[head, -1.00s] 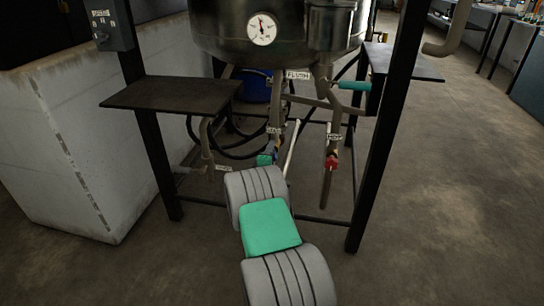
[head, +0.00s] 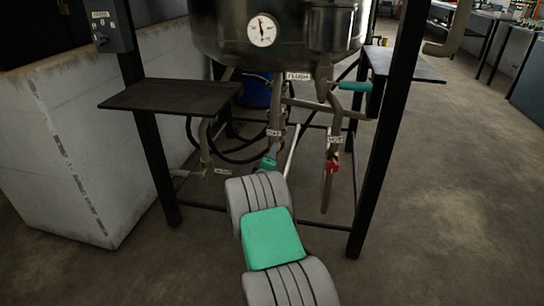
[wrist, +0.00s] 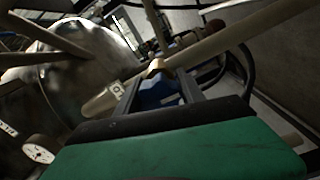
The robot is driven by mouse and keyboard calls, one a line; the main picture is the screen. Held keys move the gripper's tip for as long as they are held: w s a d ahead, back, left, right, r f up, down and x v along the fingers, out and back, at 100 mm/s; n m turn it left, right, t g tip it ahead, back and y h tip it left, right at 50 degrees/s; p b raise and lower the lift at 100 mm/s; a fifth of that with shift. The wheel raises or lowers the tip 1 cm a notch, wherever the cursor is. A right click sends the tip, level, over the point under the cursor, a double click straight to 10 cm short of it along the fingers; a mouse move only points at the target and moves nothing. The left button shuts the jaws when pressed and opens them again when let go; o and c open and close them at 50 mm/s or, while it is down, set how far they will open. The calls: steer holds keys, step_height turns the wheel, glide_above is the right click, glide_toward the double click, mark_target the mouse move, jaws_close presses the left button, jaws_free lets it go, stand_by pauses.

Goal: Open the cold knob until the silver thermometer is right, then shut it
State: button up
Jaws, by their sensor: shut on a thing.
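The cold knob (wrist: 160,92) is blue and sits between the two fingers of my gripper (wrist: 163,84) in the wrist view. The fingers are closed on its sides and partly hide it. In the head view my gripper (head: 270,160) is at the lower end of the middle pipe, under a small white label, and the knob is mostly hidden by my arm. A round white dial thermometer with a metal rim (head: 262,30) is on the front of the dark tank. Its needle points nearly straight up; the scale is too small to read.
A red knob (head: 331,166) is on the pipe to the right, and a teal handle (head: 355,86) is above it. Black frame posts (head: 378,150) and a dark shelf (head: 172,94) surround the pipes. Open floor lies at the right.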

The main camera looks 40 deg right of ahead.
steer(key=shift+f, duration=0.1)
steer(key=o, duration=1.4)
steer(key=shift+c, duration=0.2)
steer(key=p+v, duration=0.2)
steer(key=v, duration=0.5)
steer(key=shift+s+a, duration=0.25)
steer(key=shift+a, duration=0.05)
